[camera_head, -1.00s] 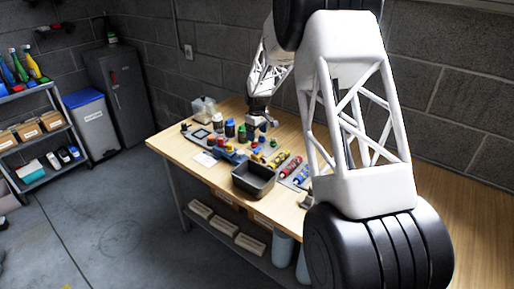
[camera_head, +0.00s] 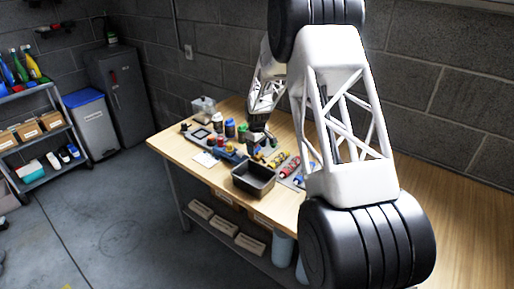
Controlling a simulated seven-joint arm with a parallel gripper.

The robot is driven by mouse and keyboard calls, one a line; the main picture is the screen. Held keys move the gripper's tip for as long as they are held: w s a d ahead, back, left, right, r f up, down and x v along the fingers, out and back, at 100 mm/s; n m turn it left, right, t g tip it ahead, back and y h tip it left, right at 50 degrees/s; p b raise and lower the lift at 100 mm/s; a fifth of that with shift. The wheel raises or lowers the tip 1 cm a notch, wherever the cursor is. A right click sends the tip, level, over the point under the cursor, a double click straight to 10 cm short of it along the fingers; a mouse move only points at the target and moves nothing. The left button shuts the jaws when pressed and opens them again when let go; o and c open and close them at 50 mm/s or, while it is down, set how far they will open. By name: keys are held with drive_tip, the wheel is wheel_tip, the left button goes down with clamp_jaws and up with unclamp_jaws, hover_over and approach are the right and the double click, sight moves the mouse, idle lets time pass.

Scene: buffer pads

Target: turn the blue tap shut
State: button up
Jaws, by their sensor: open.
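A blue part (camera_head: 301,177) shows at the right end of a row of coloured fittings on the bench, partly hidden behind my arm. It looks like the blue tap, but it is too small to tell how its handle is turned. A red fitting (camera_head: 289,169) and a yellow fitting (camera_head: 277,160) lie to its left. My gripper (camera_head: 259,146) is open above the bench, left of and behind these fittings, apart from the blue part. Its fingers are small and dark, and I cannot tell whether they touch anything.
A dark open bin (camera_head: 253,179) stands at the front edge of the wooden bench (camera_head: 175,146). Blue and green-topped containers (camera_head: 230,128) stand left of my gripper, and a clear box (camera_head: 203,107) behind them. The bench's right side is clear.

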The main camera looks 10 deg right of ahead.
drive_tip(key=shift+c, duration=0.2)
drive_tip(key=c, duration=0.9)
drive_tip(key=shift+m, duration=0.4)
drive_tip(key=m, duration=0.7)
drive_tip(key=shift+m, duration=0.4)
drive_tip(key=m, duration=0.4)
drive_tip(key=shift+m, duration=0.3)
drive_tip(key=m, duration=0.4)
drive_tip(key=shift+m, duration=0.4)
